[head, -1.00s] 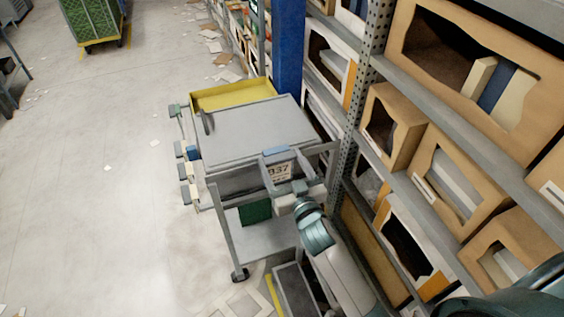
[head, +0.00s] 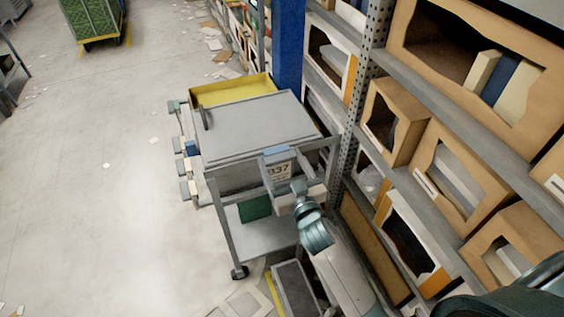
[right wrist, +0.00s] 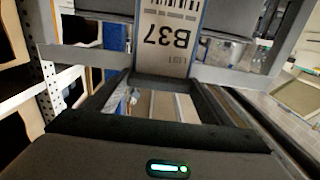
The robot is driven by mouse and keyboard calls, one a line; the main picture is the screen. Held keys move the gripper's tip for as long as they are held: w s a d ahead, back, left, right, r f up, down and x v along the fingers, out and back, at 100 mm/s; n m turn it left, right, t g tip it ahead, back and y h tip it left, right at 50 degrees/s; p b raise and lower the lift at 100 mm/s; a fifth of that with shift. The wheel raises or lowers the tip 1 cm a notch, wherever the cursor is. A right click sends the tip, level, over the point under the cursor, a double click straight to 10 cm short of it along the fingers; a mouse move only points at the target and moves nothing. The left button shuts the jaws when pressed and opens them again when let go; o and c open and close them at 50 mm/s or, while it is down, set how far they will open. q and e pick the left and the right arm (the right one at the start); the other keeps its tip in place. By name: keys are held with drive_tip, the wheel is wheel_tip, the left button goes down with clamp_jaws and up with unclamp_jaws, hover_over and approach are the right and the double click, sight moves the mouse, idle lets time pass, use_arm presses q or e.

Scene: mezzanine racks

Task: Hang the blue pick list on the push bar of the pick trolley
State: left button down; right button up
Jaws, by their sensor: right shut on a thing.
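The pick list (head: 279,171) is a pale card marked B37 with a blue top edge. In the head view it is upright at the near end of the grey pick trolley (head: 250,127). My right gripper (head: 287,186) is shut on its lower part. My left gripper is not in view.
Shelving with open cardboard boxes (head: 462,180) stands close on the right, beside my right arm. A yellow tray (head: 225,92) sits at the trolley's far end. A green cart (head: 93,20) is far off. The floor at left is mostly clear, with scattered papers.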

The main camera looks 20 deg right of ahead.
drive_tip(key=o, duration=1.2)
drive_tip(key=shift+c, duration=0.2)
drive_tip(key=shift+s, duration=0.2)
drive_tip(key=shift+s+f+b, duration=0.15)
drive_tip(key=shift+s+b, duration=0.2)
drive_tip(key=shift+s, duration=0.3)
drive_tip(key=s+b, duration=0.4)
drive_tip(key=s, duration=1.1)
drive_tip(key=shift+s+d+b, duration=0.3)
drive_tip(key=shift+s+b, duration=0.05)
drive_tip(key=shift+s, duration=0.05)
